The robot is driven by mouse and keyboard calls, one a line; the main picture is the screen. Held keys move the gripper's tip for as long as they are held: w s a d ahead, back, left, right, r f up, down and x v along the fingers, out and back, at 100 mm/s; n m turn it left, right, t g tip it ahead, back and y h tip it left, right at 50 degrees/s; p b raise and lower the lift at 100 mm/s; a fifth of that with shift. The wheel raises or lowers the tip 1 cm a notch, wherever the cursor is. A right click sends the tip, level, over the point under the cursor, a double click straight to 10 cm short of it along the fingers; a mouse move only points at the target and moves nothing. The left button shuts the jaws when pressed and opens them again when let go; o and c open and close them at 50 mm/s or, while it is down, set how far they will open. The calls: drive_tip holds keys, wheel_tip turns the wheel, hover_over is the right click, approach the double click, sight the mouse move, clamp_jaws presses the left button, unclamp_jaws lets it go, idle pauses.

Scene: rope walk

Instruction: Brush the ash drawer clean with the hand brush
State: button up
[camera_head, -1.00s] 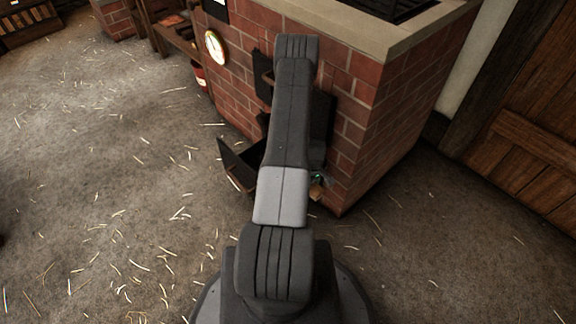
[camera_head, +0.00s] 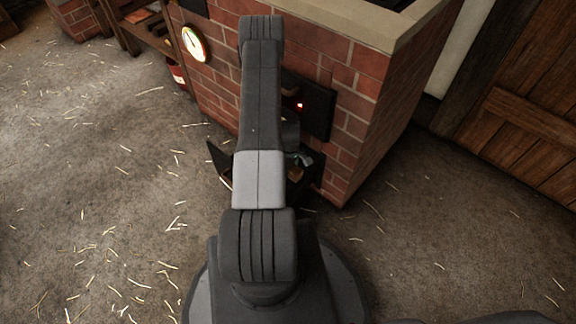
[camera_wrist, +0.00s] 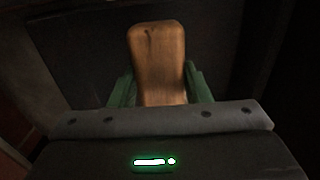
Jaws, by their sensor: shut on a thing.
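In the wrist view, a brown wooden handle (camera_wrist: 158,55), which I take to be the hand brush's, stands between the green fingers of my gripper (camera_wrist: 159,82). The gripper is shut on it. The bristles are hidden. In the head view, the black ash drawer (camera_head: 217,162) is open at the foot of the brick stove. My arm hides its middle. A small piece of tan wood (camera_head: 296,173) shows at the drawer's right part, beside my arm. Ash inside the drawer cannot be made out.
The brick stove (camera_head: 365,105) rises behind the drawer, with a dark opening showing a red glow (camera_head: 299,104). A round white dial (camera_head: 194,43) is on its left side. A wooden door (camera_head: 520,130) stands right. The straw-strewn floor (camera_head: 110,190) is open at left.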

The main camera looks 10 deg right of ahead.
drive_tip(key=shift+f+b, duration=1)
drive_tip(key=shift+f, duration=1.85)
drive_tip(key=shift+f+b, duration=1)
